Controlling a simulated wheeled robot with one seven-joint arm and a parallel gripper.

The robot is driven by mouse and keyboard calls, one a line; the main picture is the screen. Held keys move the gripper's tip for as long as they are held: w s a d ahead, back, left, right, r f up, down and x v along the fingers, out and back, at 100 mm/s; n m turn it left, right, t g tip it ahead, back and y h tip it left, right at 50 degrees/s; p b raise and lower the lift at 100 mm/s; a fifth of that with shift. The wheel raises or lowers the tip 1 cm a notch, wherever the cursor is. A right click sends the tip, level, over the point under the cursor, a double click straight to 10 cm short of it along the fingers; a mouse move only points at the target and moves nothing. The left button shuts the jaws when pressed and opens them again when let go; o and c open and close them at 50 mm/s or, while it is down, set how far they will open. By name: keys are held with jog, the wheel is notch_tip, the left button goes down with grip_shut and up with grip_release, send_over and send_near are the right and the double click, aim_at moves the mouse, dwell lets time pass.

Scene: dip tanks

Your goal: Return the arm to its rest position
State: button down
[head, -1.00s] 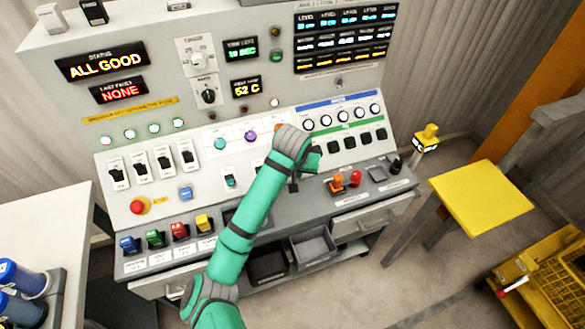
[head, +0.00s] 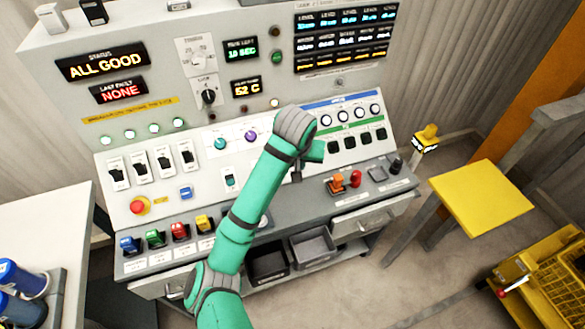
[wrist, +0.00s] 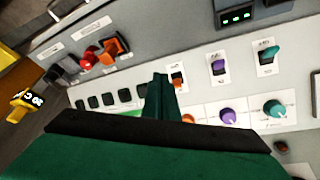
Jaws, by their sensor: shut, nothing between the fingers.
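My green arm reaches up from the bottom of the head view in front of the sloped control panel (head: 200,150). Its gripper is mostly hidden behind the wrist there. In the wrist view my gripper (wrist: 162,95) is shut and empty, its dark green fingers together in front of the panel. A purple knob (wrist: 227,116), a teal knob (wrist: 274,108) and a partly hidden orange knob (wrist: 188,119) show beyond it. I cannot tell the exact gap between the fingers and the panel.
Orange and red handles (head: 355,178) stand on the front ledge. A yellow stool (head: 481,198) and a yellow crate (head: 545,285) are at the right. A white table (head: 45,215) with blue cylinders (head: 20,280) is at the left. A grey bin (head: 312,246) sits below the panel.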

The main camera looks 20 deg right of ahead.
dwell(0.4)
jog(key=s+d+f+n+t+h, duration=0.1)
jog(key=s+d+f+h, duration=0.1)
jog(key=f, duration=0.1)
jog(key=s+d+f+n+t+h, duration=0.2)
jog(key=s+d, duration=0.1)
jog(key=s+d+f+n+t+h, duration=0.1)
jog(key=s+d+f+t+h, duration=0.1)
jog(key=d+f, duration=0.1)
jog(key=shift+s+d+f+n, duration=0.1)
jog(key=shift+s+f+n, duration=0.2)
jog(key=shift+f, duration=0.05)
jog(key=s+a+f+n+t+y, duration=0.2)
jog(key=s+a+f, duration=0.1)
jog(key=s+a, duration=0.45)
jog(key=s+a+f+n+t+y, duration=0.2)
jog(key=s+a+f+t+y, duration=0.15)
jog(key=s+a, duration=0.4)
jog(key=s+a+r+m+y, duration=0.1)
jog(key=s+a+r, duration=0.2)
jog(key=s+a, duration=0.3)
jog(key=s+a+r+m+y, duration=0.1)
jog(key=s+a, duration=0.5)
jog(key=s, duration=0.6)
notch_tip(320, 180, up, 3)
jog(key=shift+s+a+f+m+t+y, duration=0.15)
jog(key=shift+s+a+m+t+y, duration=0.1)
jog(key=shift+a+m+t+y, duration=0.2)
